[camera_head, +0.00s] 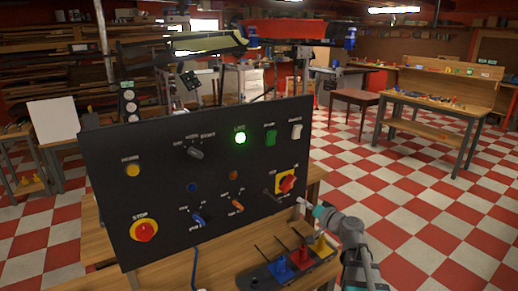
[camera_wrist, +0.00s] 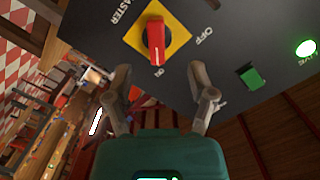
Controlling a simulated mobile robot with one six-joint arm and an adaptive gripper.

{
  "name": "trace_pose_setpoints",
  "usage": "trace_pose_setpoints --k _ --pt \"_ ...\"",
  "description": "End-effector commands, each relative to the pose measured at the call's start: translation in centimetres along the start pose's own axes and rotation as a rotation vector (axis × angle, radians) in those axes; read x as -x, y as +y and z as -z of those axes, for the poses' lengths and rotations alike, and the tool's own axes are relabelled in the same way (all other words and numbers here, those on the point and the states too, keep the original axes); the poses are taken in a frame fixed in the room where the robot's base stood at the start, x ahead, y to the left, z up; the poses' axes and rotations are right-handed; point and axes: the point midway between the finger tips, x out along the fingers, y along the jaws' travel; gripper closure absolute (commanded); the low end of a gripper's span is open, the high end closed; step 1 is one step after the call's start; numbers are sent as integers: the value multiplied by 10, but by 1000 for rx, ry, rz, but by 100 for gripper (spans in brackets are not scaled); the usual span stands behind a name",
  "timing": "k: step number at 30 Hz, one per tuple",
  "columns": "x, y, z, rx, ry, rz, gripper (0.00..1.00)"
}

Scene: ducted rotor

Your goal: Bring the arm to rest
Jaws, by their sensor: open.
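My gripper (camera_wrist: 160,82) is open and empty, its two fingers apart in front of the black control panel (camera_head: 100,165). In the wrist view the red master switch handle (camera_wrist: 156,42) on its yellow plate (camera_wrist: 177,37) lies just beyond the fingertips. The handle points toward the ON label. I see no contact between fingers and handle. In the head view my gripper (camera_head: 305,204) is at the panel's lower right, just below the master switch (camera_head: 287,183). My arm comes up from the lower right.
The LIVE lamp (camera_head: 240,138) glows green. A red STOP button (camera_head: 145,232) sits lower left on the panel. Blue, red and yellow levers (camera_head: 301,258) stand on the bench below, close to my arm.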

Motion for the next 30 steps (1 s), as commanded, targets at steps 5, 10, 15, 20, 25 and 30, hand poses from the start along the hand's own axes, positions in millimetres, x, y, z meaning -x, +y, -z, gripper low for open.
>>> trace_pose_setpoints --k 5,10,15,20,25,30 --pt "-4 -14 -38 31 -166 -20 29" --pt "0 -23 -85 65 -375 -76 29" --pt "12 -25 -127 92 -582 -167 29" --pt "32 -22 -160 114 -762 -287 29" --pt "60 -18 -185 136 -932 -448 29" --pt "92 -13 -199 160 -1071 -639 29"
